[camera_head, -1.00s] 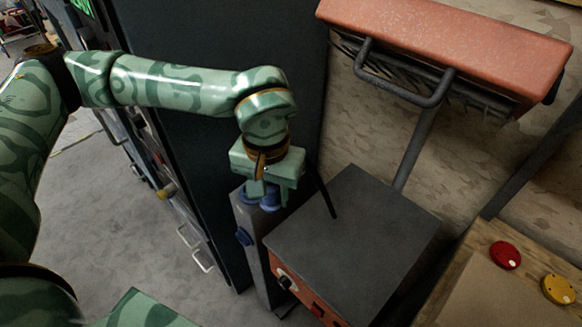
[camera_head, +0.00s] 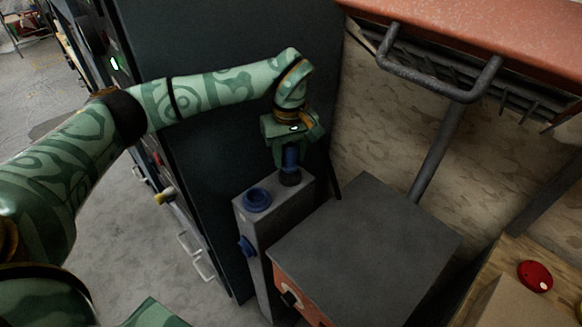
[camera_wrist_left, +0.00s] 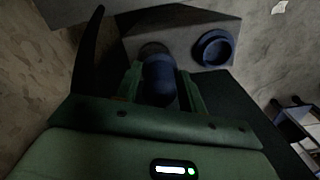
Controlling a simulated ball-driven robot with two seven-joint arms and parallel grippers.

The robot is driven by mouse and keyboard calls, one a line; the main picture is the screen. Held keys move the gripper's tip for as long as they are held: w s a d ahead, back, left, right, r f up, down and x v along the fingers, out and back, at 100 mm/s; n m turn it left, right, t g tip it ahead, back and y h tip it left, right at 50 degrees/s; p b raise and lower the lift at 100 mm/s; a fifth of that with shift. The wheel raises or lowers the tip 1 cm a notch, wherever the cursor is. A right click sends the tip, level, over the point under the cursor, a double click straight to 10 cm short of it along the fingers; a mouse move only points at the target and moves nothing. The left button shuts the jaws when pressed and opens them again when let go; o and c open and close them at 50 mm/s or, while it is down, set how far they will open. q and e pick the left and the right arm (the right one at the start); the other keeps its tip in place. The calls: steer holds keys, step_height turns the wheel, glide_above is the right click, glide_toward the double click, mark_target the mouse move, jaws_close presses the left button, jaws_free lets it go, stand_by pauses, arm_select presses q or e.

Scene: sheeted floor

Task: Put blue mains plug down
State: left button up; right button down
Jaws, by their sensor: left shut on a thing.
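My left gripper (camera_head: 291,157) is shut on the blue mains plug (camera_head: 290,160). The plug points down, with its dark lower end over the far right part of the grey post's top. I cannot tell whether it touches. The grey post (camera_head: 285,205) has a round blue socket (camera_head: 257,200) on top, uncovered and apart from the plug, and a second blue fitting (camera_head: 246,246) on its side. In the left wrist view the plug (camera_wrist_left: 158,82) sits between the fingers, beside the blue socket (camera_wrist_left: 214,48). My right gripper is not in view.
A dark flat-topped unit with an orange front (camera_head: 365,245) stands right of the post. A tall dark cabinet (camera_head: 225,130) rises behind and left of it. An orange hood with a bar handle (camera_head: 440,85) hangs at upper right. A red button (camera_head: 535,276) sits on a wooden bench.

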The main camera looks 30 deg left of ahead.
mark_target(290, 165)
arm_select(q)
steer(key=shift+w+a+f, duration=0.25)
steer(key=shift+w+f, duration=0.35)
steer(key=shift+f, duration=0.15)
step_height(290, 165, down, 4)
steer(key=shift+w+a+r+b, duration=0.15)
steer(key=shift+b, duration=0.6)
steer(key=shift+r, duration=0.15)
steer(key=o, duration=1.1)
steer(key=shift+o, duration=0.2)
step_height(290, 165, up, 12)
steer(key=p, duration=0.3)
